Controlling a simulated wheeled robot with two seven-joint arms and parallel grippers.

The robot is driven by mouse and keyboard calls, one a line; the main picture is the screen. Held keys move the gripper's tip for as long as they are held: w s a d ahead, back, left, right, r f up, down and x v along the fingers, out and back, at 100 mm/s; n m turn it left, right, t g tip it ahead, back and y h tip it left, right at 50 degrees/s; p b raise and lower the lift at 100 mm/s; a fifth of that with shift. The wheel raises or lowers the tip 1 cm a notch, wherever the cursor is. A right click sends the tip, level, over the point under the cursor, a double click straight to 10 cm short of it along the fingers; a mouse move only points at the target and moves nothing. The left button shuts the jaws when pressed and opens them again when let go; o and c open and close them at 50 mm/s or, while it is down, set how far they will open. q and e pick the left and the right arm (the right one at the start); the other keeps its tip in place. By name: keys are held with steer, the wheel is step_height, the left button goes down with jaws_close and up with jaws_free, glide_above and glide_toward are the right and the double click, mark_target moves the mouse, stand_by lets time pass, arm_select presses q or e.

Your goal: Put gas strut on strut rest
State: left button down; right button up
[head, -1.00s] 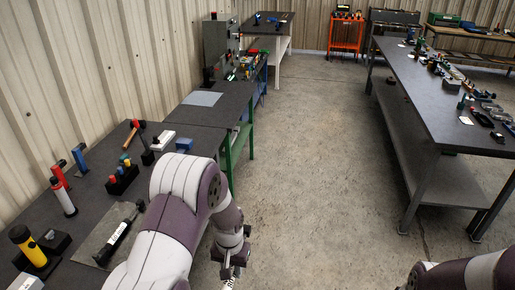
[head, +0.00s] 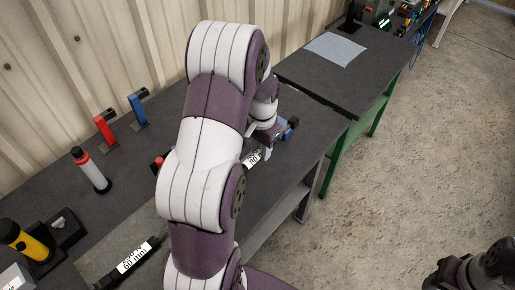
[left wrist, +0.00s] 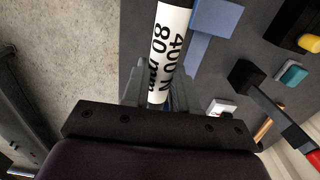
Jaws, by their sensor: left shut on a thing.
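My left gripper (left wrist: 155,95) is shut on a gas strut (left wrist: 170,45) with a white label reading 400 N, 80 mm. The labelled strut also shows in the head view (head: 252,159), partly hidden by my left arm. It is held over the bench's front edge area. A blue block with a stem, possibly the strut rest (left wrist: 217,18), is close beside the strut in the left wrist view. A blue piece near the gripper also shows in the head view (head: 291,127). I cannot tell whether strut and block touch.
Another black strut with a white label (head: 132,258) lies on a grey mat. A red bracket (head: 105,130), a blue bracket (head: 138,110), a red-and-white cylinder (head: 91,170) and a yellow-and-black tool (head: 25,242) stand on the bench. A dark table with a grey sheet (head: 335,48) adjoins it.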

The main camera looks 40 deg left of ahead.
arm_select(q)
steer(key=w+a+f+p, duration=0.1)
steer(key=w+a+f, duration=0.1)
steer(key=f, duration=0.1)
steer(key=w+a+f+p, duration=0.2)
steer(key=w+a+f, duration=0.1)
steer(key=w+a+f+p, duration=0.2)
steer(key=f, duration=0.1)
steer(key=shift+w+a, duration=0.2)
steer(key=shift+a, duration=0.15)
steer(key=shift+f, duration=0.2)
steer(key=shift+a+f, duration=0.1)
steer(key=shift+f, duration=0.2)
steer(key=c, duration=1.1)
jaws_free()
steer(key=shift+o, duration=1.1)
steer(key=shift+r, duration=0.1)
arm_select(e)
steer(key=r, duration=0.3)
steer(key=s+d+r, duration=0.1)
steer(key=shift+r, duration=0.35)
